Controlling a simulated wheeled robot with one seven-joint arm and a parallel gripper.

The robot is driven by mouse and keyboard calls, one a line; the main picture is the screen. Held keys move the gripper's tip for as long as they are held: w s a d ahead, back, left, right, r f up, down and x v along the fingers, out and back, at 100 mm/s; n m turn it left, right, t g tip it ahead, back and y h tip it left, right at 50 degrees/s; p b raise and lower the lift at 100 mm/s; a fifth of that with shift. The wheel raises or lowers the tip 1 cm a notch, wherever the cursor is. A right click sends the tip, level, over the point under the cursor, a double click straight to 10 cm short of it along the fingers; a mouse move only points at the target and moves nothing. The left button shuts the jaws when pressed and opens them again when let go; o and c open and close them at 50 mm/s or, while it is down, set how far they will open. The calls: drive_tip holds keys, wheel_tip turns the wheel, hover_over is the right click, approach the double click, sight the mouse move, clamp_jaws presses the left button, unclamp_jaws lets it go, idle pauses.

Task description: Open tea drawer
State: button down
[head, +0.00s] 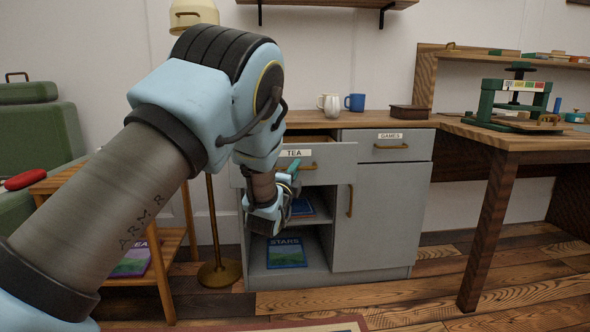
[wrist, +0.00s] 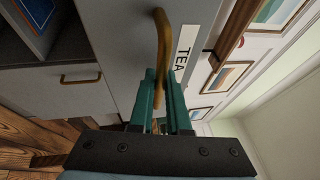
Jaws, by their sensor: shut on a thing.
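The tea drawer (head: 338,160) is the upper left drawer of a grey cabinet, with a white TEA label (head: 294,153). It stands partly open: its front sits forward of the games drawer, and a strip of its inside shows behind the top edge. Its curved brass handle (wrist: 161,40) shows in the wrist view, beside the TEA label (wrist: 184,50). My gripper (wrist: 164,104) has its green fingers shut on this handle. In the head view my gripper (head: 291,172) is at the drawer front, and my arm hides the drawer's left part.
The games drawer (head: 388,144) is shut at the right, above a cabinet door (head: 385,215). Open shelves with a STARS book (head: 287,252) are below the tea drawer. A white mug (head: 329,104) and blue mug (head: 355,102) stand on top. A wooden workbench (head: 505,142) is at right.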

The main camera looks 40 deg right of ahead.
drive_tip(key=shift+s+a, duration=0.1)
drive_tip(key=c, duration=0.9)
unclamp_jaws()
drive_tip(key=p+v, duration=0.1)
drive_tip(key=v, duration=0.9)
drive_tip(key=shift+s+a+f, duration=0.15)
drive_tip(key=shift+a, duration=0.2)
